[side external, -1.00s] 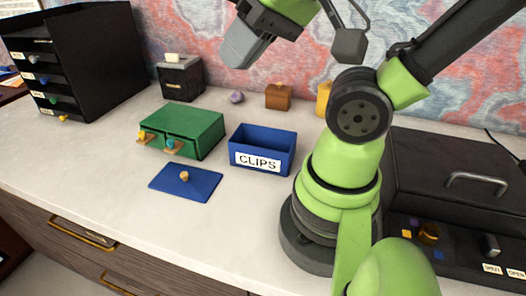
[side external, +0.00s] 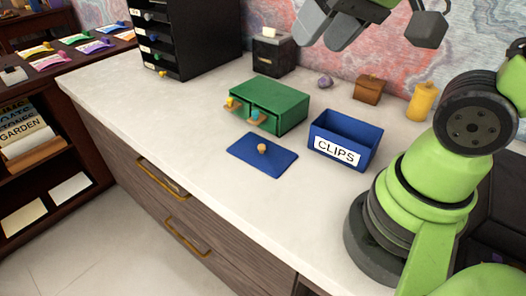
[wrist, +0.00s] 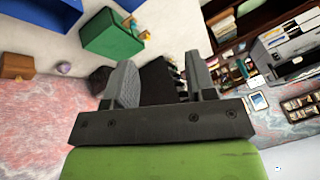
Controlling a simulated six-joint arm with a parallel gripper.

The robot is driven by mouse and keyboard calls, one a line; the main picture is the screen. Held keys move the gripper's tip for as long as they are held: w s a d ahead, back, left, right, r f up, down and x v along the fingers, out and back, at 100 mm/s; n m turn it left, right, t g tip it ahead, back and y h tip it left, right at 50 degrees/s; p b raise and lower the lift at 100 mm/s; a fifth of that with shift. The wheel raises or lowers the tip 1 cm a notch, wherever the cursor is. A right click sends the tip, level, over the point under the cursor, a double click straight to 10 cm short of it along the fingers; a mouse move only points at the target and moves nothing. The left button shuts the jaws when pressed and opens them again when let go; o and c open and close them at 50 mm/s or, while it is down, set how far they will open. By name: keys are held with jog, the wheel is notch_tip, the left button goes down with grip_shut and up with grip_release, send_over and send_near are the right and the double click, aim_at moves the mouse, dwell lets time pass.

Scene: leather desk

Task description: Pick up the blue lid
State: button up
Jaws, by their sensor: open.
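The blue lid (side external: 262,155) lies flat on the white desk top, with a small tan knob (side external: 262,148) at its middle. It lies in front of the green drawer box and to the left of the blue CLIPS box (side external: 350,146), which stands open at the top. My gripper (side external: 335,38) is high above the back of the desk, well apart from the lid, with its fingers spread and nothing between them. In the wrist view my gripper (wrist: 160,85) also shows open and empty.
The green drawer box (side external: 275,106) stands just behind the lid. A black drawer rack (side external: 190,40), a dark small box (side external: 272,52), a brown box (side external: 369,89) and a yellow bottle (side external: 421,101) stand farther back. The desk is clear in front of the lid.

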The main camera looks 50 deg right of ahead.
jog(key=w+d+f+g+h, duration=0.1)
jog(key=w+d+f+g, duration=0.2)
jog(key=w+f, duration=0.55)
jog(key=g, duration=0.2)
send_over(262, 146)
jog(key=shift+h, duration=0.4)
jog(key=f, duration=1)
jog(key=s+a+f, duration=0.1)
jog(key=f, duration=0.4)
jog(key=shift+t, duration=0.3)
jog(key=shift+w+d+f, duration=0.15)
jog(key=shift+f, duration=0.85)
jog(key=shift+w+d+f, duration=0.2)
jog(key=shift+f, duration=0.75)
jog(key=shift+w+d+f, duration=0.15)
jog(key=shift+f, duration=0.85)
grip_shut()
